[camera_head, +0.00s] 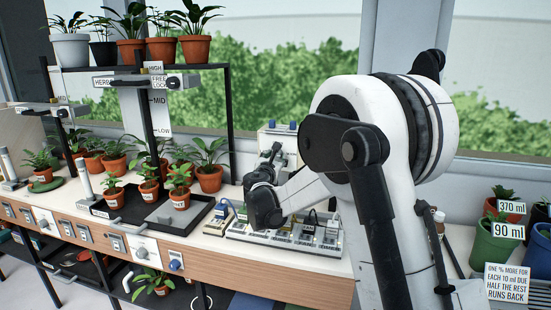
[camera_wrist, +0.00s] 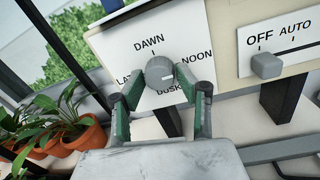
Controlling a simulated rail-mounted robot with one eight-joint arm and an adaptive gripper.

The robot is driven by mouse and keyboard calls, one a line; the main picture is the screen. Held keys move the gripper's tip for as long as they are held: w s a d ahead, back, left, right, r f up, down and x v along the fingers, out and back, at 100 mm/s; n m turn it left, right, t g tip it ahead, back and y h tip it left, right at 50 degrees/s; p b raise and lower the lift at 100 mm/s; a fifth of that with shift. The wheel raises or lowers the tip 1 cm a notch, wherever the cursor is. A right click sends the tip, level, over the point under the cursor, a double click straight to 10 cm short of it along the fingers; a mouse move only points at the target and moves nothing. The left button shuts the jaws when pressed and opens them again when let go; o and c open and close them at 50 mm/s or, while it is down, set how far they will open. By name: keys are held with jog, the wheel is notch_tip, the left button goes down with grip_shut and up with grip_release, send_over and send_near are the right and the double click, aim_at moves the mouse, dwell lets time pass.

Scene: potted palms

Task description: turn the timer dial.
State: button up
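In the wrist view, the timer dial (camera_wrist: 159,71) is a round grey knob on a white face with DAWN, NOON and DUSK labels. A label at the left is partly hidden. A pale mark on the knob points right, between NOON and DUSK. My gripper (camera_wrist: 161,80) has one green-padded finger on each side of the knob, the tips close to its sides. I cannot tell whether they touch it. In the head view, my gripper (camera_head: 271,158) is up at the white control box (camera_head: 265,139); the dial cannot be made out there.
An OFF/AUTO slider (camera_wrist: 266,65) sits right of the dial. Potted plants (camera_wrist: 82,134) stand at the lower left. In the head view, a tray of labelled blocks (camera_head: 240,231) lies on the bench below my arm, and a black plant rack (camera_head: 229,110) stands left.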

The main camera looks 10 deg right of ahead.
jog(key=c, duration=0.7)
jog(key=shift+o, duration=0.2)
jog(key=shift+m, duration=0.4)
jog(key=m, duration=0.3)
jog(key=shift+b, duration=0.4)
jog(key=m, duration=0.3)
jog(key=shift+m, duration=0.3)
jog(key=m+h+b, duration=0.1)
jog(key=m, duration=0.9)
jog(key=shift+a+m, duration=0.1)
jog(key=shift+m, duration=0.3)
